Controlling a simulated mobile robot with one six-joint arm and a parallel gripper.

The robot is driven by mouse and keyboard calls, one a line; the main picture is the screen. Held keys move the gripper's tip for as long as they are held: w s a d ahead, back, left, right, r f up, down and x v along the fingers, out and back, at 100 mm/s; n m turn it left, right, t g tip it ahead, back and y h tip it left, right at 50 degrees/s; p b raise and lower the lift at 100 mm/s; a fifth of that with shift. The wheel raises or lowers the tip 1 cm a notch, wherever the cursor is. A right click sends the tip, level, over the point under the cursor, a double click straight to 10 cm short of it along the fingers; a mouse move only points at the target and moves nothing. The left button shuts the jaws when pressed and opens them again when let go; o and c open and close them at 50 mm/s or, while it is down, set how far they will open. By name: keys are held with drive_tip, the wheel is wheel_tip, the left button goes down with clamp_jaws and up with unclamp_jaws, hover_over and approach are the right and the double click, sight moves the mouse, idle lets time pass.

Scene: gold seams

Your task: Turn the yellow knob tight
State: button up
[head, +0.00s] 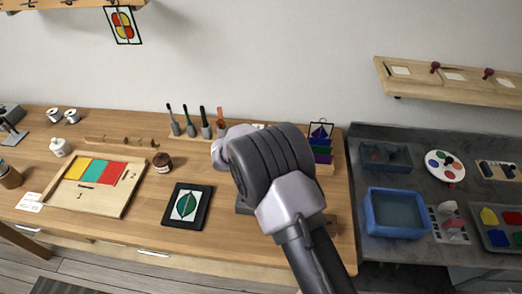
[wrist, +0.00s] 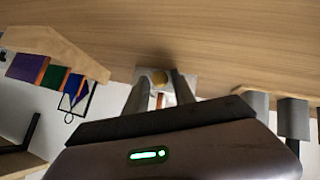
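In the head view my arm hides the knob and the fingertips.
A wooden rack with coloured glass (wrist: 60,55) stands near my gripper. A blue tub (head: 396,212) is at right.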

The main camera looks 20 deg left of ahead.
clamp_jaws()
drive_tip(key=shift+r, duration=0.1)
